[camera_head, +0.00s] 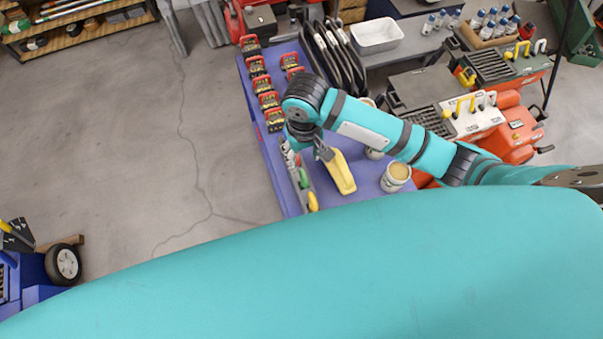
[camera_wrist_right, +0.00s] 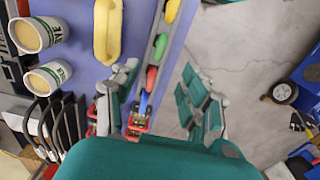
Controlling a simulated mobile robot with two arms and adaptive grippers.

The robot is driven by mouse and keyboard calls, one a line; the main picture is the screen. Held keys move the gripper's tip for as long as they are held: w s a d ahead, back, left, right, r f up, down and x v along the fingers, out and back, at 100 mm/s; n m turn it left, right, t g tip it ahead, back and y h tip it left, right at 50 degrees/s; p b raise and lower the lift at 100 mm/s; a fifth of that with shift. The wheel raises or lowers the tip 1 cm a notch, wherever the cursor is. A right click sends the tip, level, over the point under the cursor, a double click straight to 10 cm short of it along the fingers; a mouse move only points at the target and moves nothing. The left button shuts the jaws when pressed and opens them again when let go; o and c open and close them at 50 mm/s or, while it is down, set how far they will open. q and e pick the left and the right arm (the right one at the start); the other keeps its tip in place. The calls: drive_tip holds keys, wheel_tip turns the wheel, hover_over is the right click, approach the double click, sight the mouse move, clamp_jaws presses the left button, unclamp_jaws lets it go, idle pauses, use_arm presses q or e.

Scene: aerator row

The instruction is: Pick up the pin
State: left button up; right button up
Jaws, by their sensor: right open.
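A narrow grey rail (camera_head: 305,186) lies along the left edge of the blue table and holds a row of small coloured pieces. In the right wrist view, the row shows a yellow piece (camera_wrist_right: 172,10), a green piece (camera_wrist_right: 161,46), a red piece (camera_wrist_right: 151,79) and a blue piece (camera_wrist_right: 143,101). I cannot tell which of these is the pin. My right gripper (camera_head: 305,154) is above the rail. In the right wrist view, its fingers (camera_wrist_right: 158,72) are apart on either side of the row, with nothing between them. My left gripper is not in view.
A yellow handled object (camera_head: 342,174) and cream-topped cups (camera_head: 396,177) stand on the blue table (camera_head: 370,186) right of the rail. Several red-and-black items (camera_head: 269,101) line its far left part.

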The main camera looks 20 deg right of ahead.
sight(304, 175)
drive_tip(key=f, duration=0.3)
drive_tip(key=f+b, duration=0.1)
drive_tip(key=f, duration=0.3)
drive_tip(key=shift+s+f, duration=0.2)
drive_tip(key=shift+f, duration=0.1)
wheel_tip(304, 175, down, 3)
drive_tip(key=shift+r, duration=0.1)
wheel_tip(304, 175, down, 4)
drive_tip(key=shift+w+r+b, duration=0.1)
drive_tip(key=shift+r+b, duration=0.05)
drive_tip(key=shift+b, duration=0.4)
drive_tip(key=shift+f, duration=0.35)
drive_tip(key=c, duration=0.9)
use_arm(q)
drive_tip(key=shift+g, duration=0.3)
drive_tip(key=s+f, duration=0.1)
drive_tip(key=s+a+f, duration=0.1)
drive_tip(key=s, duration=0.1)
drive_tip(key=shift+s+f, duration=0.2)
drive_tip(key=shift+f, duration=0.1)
use_arm(e)
clamp_jaws()
